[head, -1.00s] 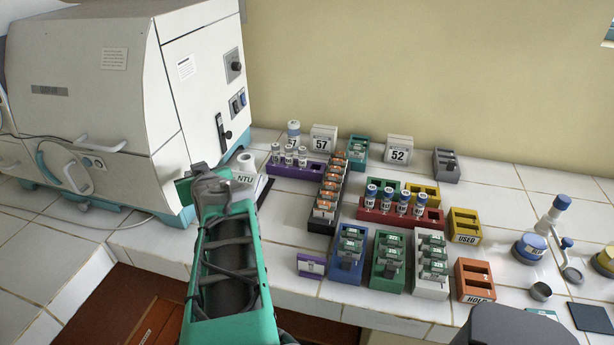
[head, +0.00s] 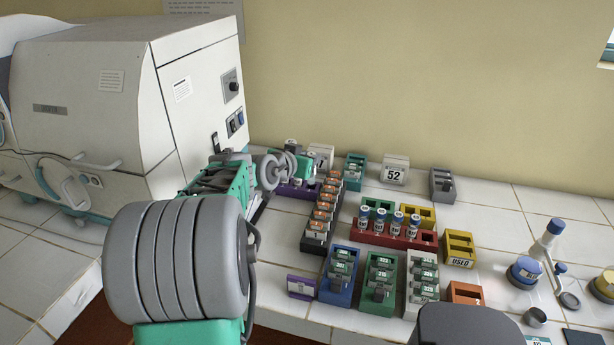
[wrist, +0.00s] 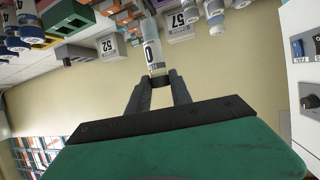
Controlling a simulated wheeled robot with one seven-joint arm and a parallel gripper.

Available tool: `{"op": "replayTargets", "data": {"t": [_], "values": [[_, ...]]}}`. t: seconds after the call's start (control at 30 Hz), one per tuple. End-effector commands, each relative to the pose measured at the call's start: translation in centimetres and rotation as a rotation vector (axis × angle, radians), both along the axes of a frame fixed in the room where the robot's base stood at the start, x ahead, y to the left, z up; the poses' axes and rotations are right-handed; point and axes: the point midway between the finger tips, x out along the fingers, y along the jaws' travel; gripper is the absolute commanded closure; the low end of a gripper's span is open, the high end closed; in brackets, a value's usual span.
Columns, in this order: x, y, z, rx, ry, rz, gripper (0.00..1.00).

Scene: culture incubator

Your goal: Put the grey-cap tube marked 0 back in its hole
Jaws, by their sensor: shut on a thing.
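My gripper (wrist: 158,84) is shut on the dark grey cap of a clear tube marked 0 (wrist: 151,48) in the wrist view.
A black rack with orange-labelled items (head: 315,243) stands close to the right of the purple one. The red rack (head: 370,238) holds blue-capped tubes. A large white machine (head: 110,95) stands left.

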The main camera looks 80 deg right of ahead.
Motion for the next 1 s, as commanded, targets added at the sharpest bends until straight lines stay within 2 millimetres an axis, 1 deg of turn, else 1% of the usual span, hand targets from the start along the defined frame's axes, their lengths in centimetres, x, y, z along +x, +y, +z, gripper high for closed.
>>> {"op": "replayTargets", "data": {"t": [0.03, 0.13, 0.2, 0.3, 0.37, 0.53, 0.7, 1.0], "values": [[0.2, -1.3, -0.5, 0.005, 0.001, 0.001, 1.00], [0.6, -3.8, -1.8, 0.005, 0.001, 0.002, 1.00], [0.8, -5.0, -3.6, 0.006, 0.003, 0.003, 1.00], [1.0, -6.5, -5.4, 0.003, 0.001, 0.003, 1.00], [1.1, -7.2, -6.1, 0.000, 0.001, 0.004, 1.00], [1.2, -8.3, -7.6, 0.001, 0.001, 0.004, 1.00], [1.2, -8.2, -10.2, 0.002, 0.001, 0.005, 1.00], [1.2, -8.2, -10.7, -0.002, 0.000, 0.005, 1.00]]}}
